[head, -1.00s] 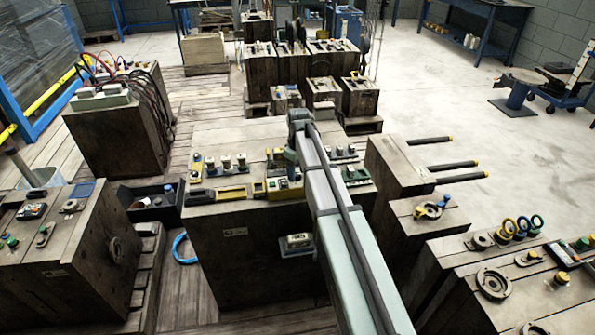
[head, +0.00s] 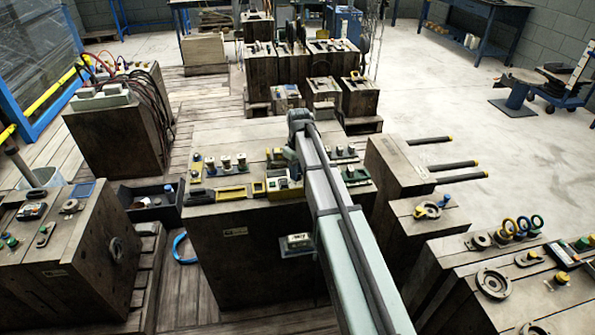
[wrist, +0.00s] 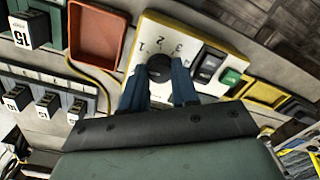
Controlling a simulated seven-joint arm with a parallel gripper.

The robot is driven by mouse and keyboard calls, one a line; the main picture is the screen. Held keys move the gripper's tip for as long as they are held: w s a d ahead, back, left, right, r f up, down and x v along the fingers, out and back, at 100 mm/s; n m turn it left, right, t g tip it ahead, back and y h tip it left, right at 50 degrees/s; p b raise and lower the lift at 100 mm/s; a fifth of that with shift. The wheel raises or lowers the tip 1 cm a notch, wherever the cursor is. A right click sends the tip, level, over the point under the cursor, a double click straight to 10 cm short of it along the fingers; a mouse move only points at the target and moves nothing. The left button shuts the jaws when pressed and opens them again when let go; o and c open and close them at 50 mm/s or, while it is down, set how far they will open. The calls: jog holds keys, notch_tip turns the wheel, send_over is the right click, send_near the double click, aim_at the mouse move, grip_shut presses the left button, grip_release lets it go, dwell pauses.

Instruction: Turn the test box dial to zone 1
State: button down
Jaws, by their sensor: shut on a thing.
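The test box (wrist: 200,40) has a white face with a yellow edge in the wrist view. Its round black dial (wrist: 160,67) sits between the two blue fingers of my gripper (wrist: 160,80), which is shut on it. Small printed digits curve around the far side of the dial. I cannot tell which digit the dial points at. A dark rocker switch (wrist: 209,65) and a green button (wrist: 231,76) are right of the dial. In the head view, my gripper (head: 289,165) reaches down to the bench top, and the fingertips are too small to make out.
An orange-red tray (wrist: 97,38) lies left of the test box, with blue-grey switches (wrist: 47,103) below it. A yellow tray (wrist: 265,92) is to the right. In the head view, a dark open bin (head: 150,200) stands left of the wooden block (head: 250,260).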

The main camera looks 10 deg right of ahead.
aim_at(299, 174)
jog(key=m, duration=0.6)
jog(key=shift+m, duration=0.3)
dwell(0.4)
jog(key=c, duration=0.8)
grip_release()
jog(key=shift+c, duration=0.2)
notch_tip(299, 174, up, 14)
jog(key=shift+d+f, duration=0.1)
jog(key=shift+d, duration=0.1)
